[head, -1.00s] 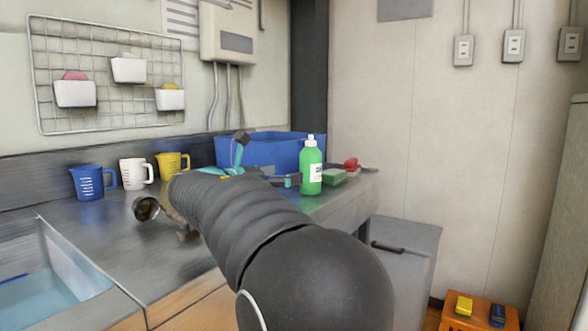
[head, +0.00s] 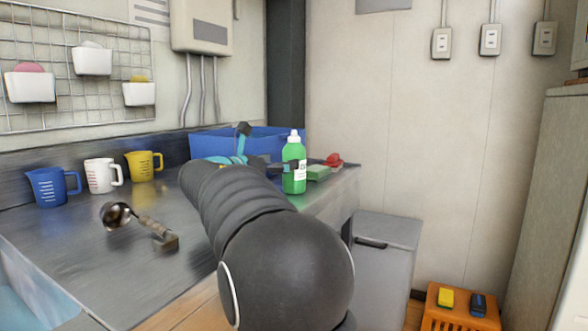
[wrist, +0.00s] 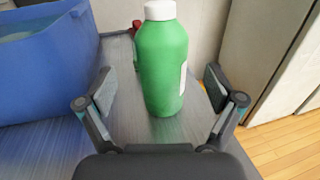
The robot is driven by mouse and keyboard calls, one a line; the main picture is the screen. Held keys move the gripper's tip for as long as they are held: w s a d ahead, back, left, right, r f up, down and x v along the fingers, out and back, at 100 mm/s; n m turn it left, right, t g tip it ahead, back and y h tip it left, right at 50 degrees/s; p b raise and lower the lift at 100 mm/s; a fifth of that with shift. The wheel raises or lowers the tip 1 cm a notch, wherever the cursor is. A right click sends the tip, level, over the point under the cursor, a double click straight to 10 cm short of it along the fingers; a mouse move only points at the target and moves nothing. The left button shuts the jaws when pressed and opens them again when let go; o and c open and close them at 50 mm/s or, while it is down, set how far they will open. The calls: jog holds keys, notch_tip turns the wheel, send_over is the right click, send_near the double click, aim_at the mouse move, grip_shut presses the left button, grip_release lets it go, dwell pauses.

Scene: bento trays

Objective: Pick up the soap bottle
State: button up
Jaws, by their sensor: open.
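The soap bottle (head: 294,167) is green with a white cap and a white label. It stands upright on the steel counter near its right end. In the wrist view the bottle (wrist: 161,62) stands between the two fingers of my gripper (wrist: 160,92), with a gap on each side. My gripper is open and holds nothing. In the head view my gripper (head: 265,163) is partly hidden behind my own arm, just left of the bottle.
A blue bin (head: 205,143) stands behind and left of the bottle. A green sponge (head: 318,173) and a red item (head: 334,160) lie to its right. Blue (head: 48,187), white (head: 101,176) and yellow (head: 141,167) cups and a ladle (head: 117,215) are further left.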

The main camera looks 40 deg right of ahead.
aim_at(286, 159)
jog(key=shift+w+d+r, duration=0.1)
jog(key=shift+w+d, duration=0.05)
jog(key=shift+d, duration=1.15)
jog(key=shift+w+d, duration=0.15)
jog(key=shift+d, duration=1.15)
jog(key=c, duration=1.5)
